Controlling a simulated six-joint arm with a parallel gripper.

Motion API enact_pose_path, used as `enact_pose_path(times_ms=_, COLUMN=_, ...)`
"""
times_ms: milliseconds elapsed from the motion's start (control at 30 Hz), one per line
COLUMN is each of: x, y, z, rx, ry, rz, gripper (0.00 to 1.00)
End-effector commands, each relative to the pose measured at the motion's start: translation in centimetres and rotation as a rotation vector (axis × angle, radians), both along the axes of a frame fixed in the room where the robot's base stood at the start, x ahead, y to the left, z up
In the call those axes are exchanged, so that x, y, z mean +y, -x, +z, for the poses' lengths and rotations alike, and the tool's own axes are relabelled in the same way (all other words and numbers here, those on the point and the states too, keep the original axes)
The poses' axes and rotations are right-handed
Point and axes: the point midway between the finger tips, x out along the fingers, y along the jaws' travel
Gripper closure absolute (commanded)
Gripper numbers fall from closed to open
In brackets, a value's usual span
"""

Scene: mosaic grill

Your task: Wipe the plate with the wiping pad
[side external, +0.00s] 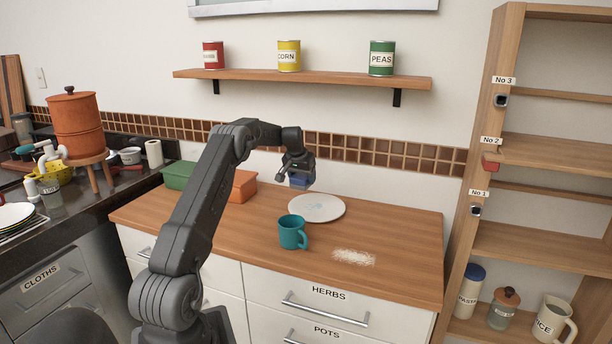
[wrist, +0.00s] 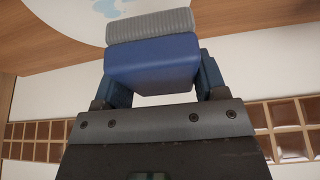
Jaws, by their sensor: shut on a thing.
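My gripper (side external: 298,177) is shut on the wiping pad (side external: 300,183), a blue block with a grey ribbed face. In the wrist view the pad (wrist: 152,62) sits between the two fingers of my gripper (wrist: 155,75), with its grey face (wrist: 150,25) turned away from my palm. The white plate (side external: 322,213) lies on the wooden counter and bears a pale blue smear (side external: 315,207). The pad is above the plate's back left side, apart from it. Part of the plate (wrist: 70,20) and its blue smear (wrist: 105,8) show in the wrist view.
A teal mug (side external: 291,232) stands close in front of the plate. White crumbs or powder (side external: 353,257) lie on the counter at front right. An orange box (side external: 243,187) and a green box (side external: 180,176) stand at the back left. A shelf (side external: 330,80) with cans hangs above.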

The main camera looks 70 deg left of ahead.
Motion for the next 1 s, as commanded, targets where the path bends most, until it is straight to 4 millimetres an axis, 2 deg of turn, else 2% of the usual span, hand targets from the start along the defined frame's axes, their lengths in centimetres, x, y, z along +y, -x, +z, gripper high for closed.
enact_pose_path(times_ms=700, x=-0.3, y=-0.2, z=-7.0, rx=0.001, ry=0.002, rz=0.000, gripper=0.53)
enact_pose_path(times_ms=767, x=-0.7, y=-0.7, z=-7.0, rx=0.000, ry=0.000, rz=-0.003, gripper=0.57)
enact_pose_path(times_ms=1000, x=-2.4, y=-2.2, z=-7.1, rx=0.000, ry=0.001, rz=-0.003, gripper=0.57)
